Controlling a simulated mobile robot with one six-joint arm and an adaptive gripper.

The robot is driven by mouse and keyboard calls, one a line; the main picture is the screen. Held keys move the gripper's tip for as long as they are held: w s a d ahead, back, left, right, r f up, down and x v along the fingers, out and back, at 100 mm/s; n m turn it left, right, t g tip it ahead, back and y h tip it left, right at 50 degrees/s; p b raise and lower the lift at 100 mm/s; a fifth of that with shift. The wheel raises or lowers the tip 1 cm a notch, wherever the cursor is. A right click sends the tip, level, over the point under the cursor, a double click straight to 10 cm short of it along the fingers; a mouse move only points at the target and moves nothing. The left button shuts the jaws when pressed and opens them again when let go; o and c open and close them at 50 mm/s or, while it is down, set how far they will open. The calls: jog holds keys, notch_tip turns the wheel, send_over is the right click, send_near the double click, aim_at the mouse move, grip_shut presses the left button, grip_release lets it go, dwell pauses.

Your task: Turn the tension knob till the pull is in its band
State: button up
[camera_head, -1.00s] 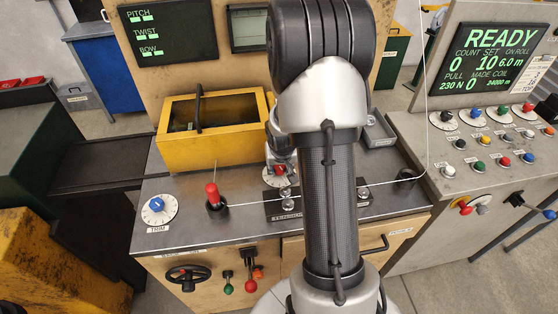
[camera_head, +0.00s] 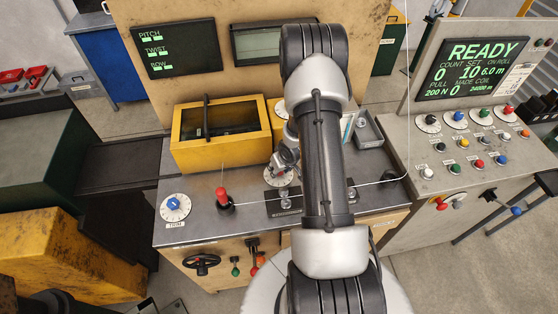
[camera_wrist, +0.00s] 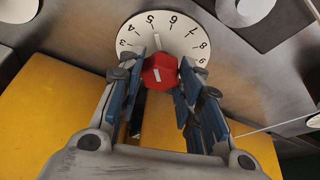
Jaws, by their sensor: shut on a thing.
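The red tension knob (camera_wrist: 160,72) sits on a white dial (camera_wrist: 162,30) with printed numbers, in the wrist view. My gripper (camera_wrist: 161,68) is shut on the knob, with one blue-padded finger at each side. A short white mark shows on the knob's face; which number it points to is not clear. In the head view the dial (camera_head: 283,179) is partly hidden behind my wrist. The control screen (camera_head: 480,68) reads READY, with PULL at 200 N. The band for the pull is not legible in these views.
A yellow open box (camera_head: 220,157) stands behind and left of the knob. A red-handled lever (camera_head: 222,196) and a blue TRIM knob (camera_head: 174,204) are to the left. A thin wire (camera_head: 370,185) runs across the bench. A button panel (camera_head: 460,165) stands at the right.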

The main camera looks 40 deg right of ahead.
jog(key=shift+w+d+r+n+p, duration=0.1)
jog(key=shift+d+r+n+p, duration=0.05)
jog(key=shift+n+p, duration=0.45)
jog(key=o, duration=1)
jog(key=v, duration=1.2)
jog(key=shift+s, duration=0.2)
